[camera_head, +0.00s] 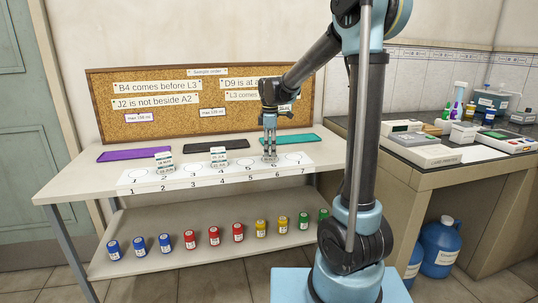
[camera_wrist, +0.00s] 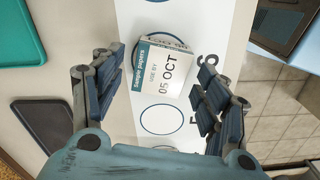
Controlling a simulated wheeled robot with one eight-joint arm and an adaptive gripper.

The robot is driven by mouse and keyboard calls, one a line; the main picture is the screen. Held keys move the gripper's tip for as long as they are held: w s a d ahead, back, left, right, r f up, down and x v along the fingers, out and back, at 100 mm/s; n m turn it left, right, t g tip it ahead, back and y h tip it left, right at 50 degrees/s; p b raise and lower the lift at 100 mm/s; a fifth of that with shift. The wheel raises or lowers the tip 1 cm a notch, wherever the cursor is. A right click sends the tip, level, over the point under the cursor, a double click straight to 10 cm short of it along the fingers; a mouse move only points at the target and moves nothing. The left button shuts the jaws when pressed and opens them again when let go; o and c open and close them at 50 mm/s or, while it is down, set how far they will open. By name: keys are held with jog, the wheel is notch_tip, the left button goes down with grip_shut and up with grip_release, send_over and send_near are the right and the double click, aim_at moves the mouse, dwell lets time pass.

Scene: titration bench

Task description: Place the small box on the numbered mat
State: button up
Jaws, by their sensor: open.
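A small white box (camera_wrist: 163,68) with a teal label reading "Sample papers, use by 05 OCT" shows between my fingers in the wrist view. It appears to rest on the numbered mat (camera_wrist: 138,118), at place 6, and covers that circle. My gripper (camera_wrist: 160,75) is open, with one finger on each side of the box. In the head view my gripper (camera_head: 270,140) points straight down over place 6, and the box (camera_head: 270,158) is partly hidden by the fingers. The white mat (camera_head: 125,180) carries circles numbered 1 to 7. Similar white boxes stand at place 2 (camera_head: 164,162) and place 4 (camera_head: 218,157).
Purple (camera_head: 128,154), black (camera_head: 217,145) and teal (camera_head: 292,140) pads lie behind the mat. A corkboard (camera_head: 140,90) with clue notes stands at the back. Several coloured jars (camera_head: 213,236) stand on the lower shelf. Places 1, 3, 5 and 7 look empty.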

aim_at(270, 152)
notch_tip(270, 152, up, 10)
jog(key=s+d+f+m, duration=0.1)
jog(key=s+d+m, duration=0.3)
jog(key=s+d, duration=0.45)
jog(key=s+d+f+m+t, duration=0.1)
jog(key=s+d+f+m, duration=0.5)
jog(key=s+f, duration=0.3)
jog(key=s+d+f+m+t, duration=0.1)
jog(key=s+d+f+m, duration=0.5)
jog(key=s, duration=0.8)
notch_tip(270, 152, down, 3)
jog(key=shift+s+d+f+m, duration=0.15)
jog(key=shift+d+m, duration=0.15)
jog(key=shift+m, duration=0.7)
